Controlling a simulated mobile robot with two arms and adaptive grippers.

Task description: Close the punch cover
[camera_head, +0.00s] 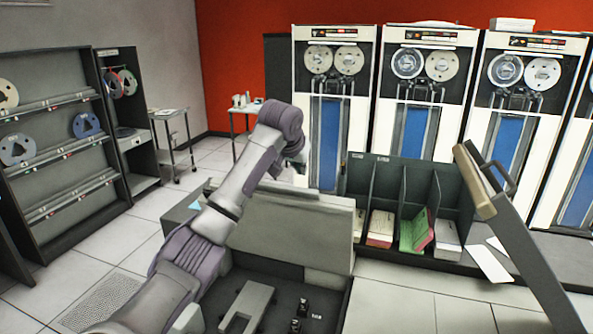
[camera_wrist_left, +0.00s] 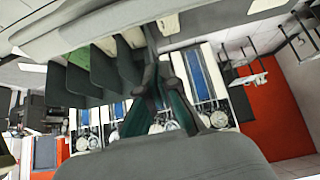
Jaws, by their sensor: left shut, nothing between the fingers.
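The punch (camera_head: 262,300) is at the bottom centre of the head view, with its dark interior exposed. A pale grey panel (camera_head: 295,228) stands raised along its back. A tilted dark panel with a handle and a beige edge (camera_head: 525,245) stands open at the right; I cannot tell which of these panels is the cover. My left arm reaches up over the punch from the lower left. My left gripper (camera_head: 298,158) is shut and empty, above and behind the pale panel. Its dark fingers show in the left wrist view (camera_wrist_left: 163,85). My right gripper is out of view.
A dark card rack (camera_head: 400,180) with several card stacks stands behind the punch, close to my left gripper's right. Tape drives (camera_head: 335,110) line the back. A reel shelf (camera_head: 50,130) stands at the left. Open floor lies between shelf and punch.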

